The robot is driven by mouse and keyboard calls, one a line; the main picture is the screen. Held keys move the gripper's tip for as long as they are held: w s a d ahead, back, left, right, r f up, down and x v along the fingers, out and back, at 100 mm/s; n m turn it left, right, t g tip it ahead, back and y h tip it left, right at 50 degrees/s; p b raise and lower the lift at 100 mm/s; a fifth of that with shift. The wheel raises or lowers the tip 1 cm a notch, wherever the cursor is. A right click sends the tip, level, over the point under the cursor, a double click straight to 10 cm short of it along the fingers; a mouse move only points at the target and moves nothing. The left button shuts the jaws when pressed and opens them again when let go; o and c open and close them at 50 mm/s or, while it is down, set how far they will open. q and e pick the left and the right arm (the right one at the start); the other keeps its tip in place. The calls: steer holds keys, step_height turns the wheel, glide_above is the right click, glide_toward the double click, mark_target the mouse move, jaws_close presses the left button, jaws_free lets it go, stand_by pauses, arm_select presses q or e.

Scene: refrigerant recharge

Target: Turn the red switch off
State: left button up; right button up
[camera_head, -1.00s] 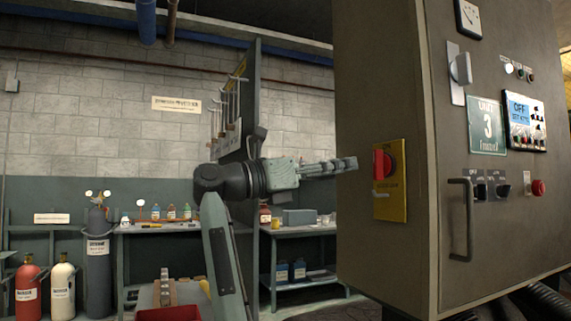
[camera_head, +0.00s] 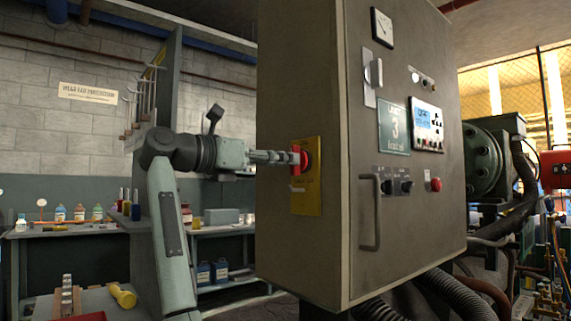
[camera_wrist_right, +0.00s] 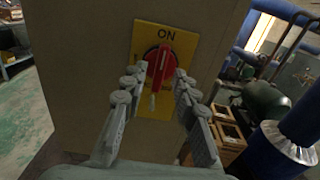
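The red switch (camera_head: 306,157) is a rotary handle on a yellow plate (camera_head: 308,200) on the left side of the grey cabinet. In the right wrist view the red switch (camera_wrist_right: 160,62) stands nearly upright, its upper end toward the word ON on the yellow plate (camera_wrist_right: 150,27). My right gripper (camera_head: 293,157) is at the switch. In the right wrist view my right gripper (camera_wrist_right: 160,73) is open, one finger on each side of the handle; I cannot tell whether either touches it. The plate's lower part is partly hidden there. My left gripper is not in view.
The grey cabinet (camera_head: 345,250) fills the middle, with a door handle (camera_head: 371,212), small knobs and a red button (camera_head: 436,184) on its front. Thick hoses run below it. A workbench (camera_head: 60,232) with bottles stands at the back left.

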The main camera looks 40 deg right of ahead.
steer(key=shift+d, duration=0.55)
steer(key=shift+a, duration=0.1)
jaws_close()
steer(key=n+p, duration=0.1)
steer(key=n, duration=0.3)
steer(key=shift+n, duration=0.3)
